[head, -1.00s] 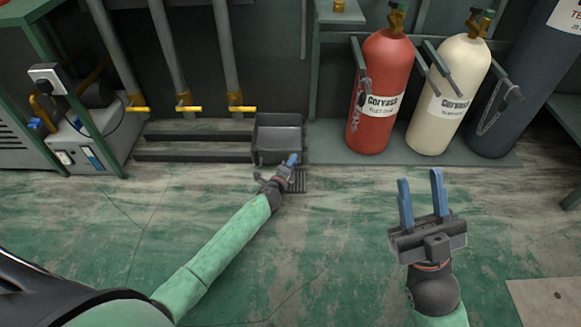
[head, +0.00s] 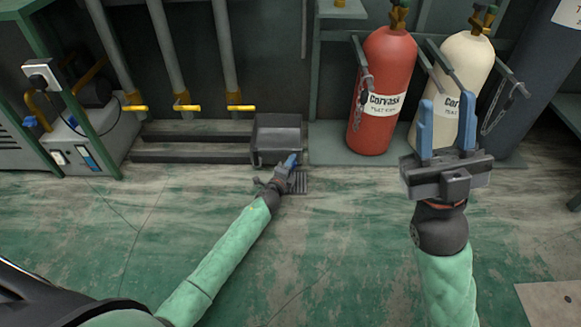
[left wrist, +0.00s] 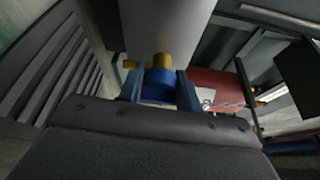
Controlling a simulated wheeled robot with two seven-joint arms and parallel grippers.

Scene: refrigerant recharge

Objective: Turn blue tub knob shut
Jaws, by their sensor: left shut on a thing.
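The grey tub (head: 277,128) stands on the floor at the wall, near the middle of the head view. My left gripper (head: 290,161) is low at its front. In the left wrist view the blue knob (left wrist: 160,83) sits between the two blue fingers of my left gripper (left wrist: 159,90), which is shut on it. A brass fitting (left wrist: 162,61) shows just beyond the knob. In the head view the knob is hidden by the gripper or too small to make out. My right gripper (head: 446,112) is open and empty, raised in front of the cylinders.
A red cylinder (head: 388,70) and a cream cylinder (head: 465,60) stand on a rack right of the tub, with a dark cylinder (head: 535,85) beside them. Pipes with yellow handles (head: 187,107) are on the left wall.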

